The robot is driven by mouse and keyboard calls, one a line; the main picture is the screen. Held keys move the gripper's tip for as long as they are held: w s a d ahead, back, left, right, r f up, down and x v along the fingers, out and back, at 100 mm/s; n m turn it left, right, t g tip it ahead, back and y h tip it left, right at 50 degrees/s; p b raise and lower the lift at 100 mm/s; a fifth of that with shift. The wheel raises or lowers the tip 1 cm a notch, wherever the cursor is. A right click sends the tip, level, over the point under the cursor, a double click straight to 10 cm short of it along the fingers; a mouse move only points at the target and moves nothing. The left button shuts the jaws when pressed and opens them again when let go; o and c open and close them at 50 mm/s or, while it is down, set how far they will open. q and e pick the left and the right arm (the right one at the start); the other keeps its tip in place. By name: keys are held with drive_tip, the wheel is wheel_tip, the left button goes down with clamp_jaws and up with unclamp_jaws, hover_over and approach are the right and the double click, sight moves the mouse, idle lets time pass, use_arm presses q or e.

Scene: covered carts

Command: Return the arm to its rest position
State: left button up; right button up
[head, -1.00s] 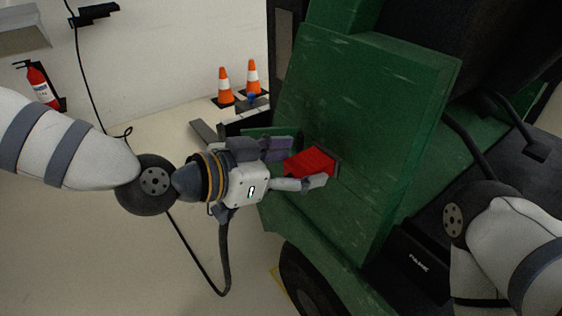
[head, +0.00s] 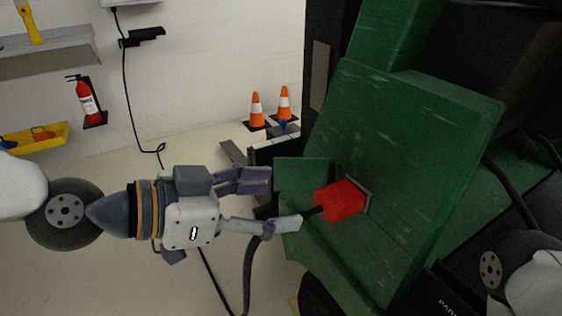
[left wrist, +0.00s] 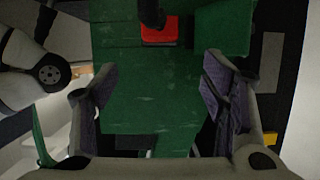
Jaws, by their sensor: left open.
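My left gripper (head: 280,203) is open and empty, left of the red connector (head: 340,200) and apart from it. The red connector sits against a grey-framed socket in the green cart panel (head: 400,140). A black stub comes out of its near end, and a dark cable (head: 250,275) hangs below, partly hidden behind my finger. In the left wrist view the open fingers (left wrist: 160,92) have only the green panel beyond them, and the red connector (left wrist: 160,34) shows at the top. Part of my right arm shows at the lower right; its gripper is out of view.
A small open green flap (head: 302,173) stands beside the connector. Two orange cones (head: 256,108) stand by the back wall. A fire extinguisher (head: 87,101) and a grey shelf (head: 50,55) hang at the left. The floor between gripper and wall looks mostly clear.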

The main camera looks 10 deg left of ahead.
use_arm(q)
drive_tip(key=s+a+f+n+g+y+p, duration=0.1)
drive_tip(key=s+f+n+g+y, duration=0.15)
drive_tip(key=s+f, duration=0.5)
drive_tip(key=s+a+f+n+g+y+p, duration=0.1)
drive_tip(key=s+a+f+n+g+y, duration=0.2)
drive_tip(key=f, duration=0.7)
drive_tip(key=s+a+f+n+g+y+p, duration=0.1)
drive_tip(key=s+a+f+n+y, duration=0.1)
drive_tip(key=s, duration=0.6)
drive_tip(key=s+a+f+n+g+y+p, duration=0.1)
drive_tip(key=s+a+f+g+y, duration=0.1)
drive_tip(key=s+a+f, duration=0.3)
drive_tip(key=s+a+f+n+g+y+p, duration=0.1)
drive_tip(key=s+a, duration=0.4)
drive_tip(key=s, duration=0.6)
wheel_tip(320, 180, down, 2)
drive_tip(key=shift+f+n+g+y, duration=0.2)
drive_tip(key=shift+n+g+y, duration=0.3)
drive_tip(key=shift+n, duration=0.35)
use_arm(e)
drive_tip(key=w+r+t, duration=0.2)
drive_tip(key=w+r, duration=0.3)
drive_tip(key=r, duration=0.1)
drive_tip(key=shift+w, duration=0.35)
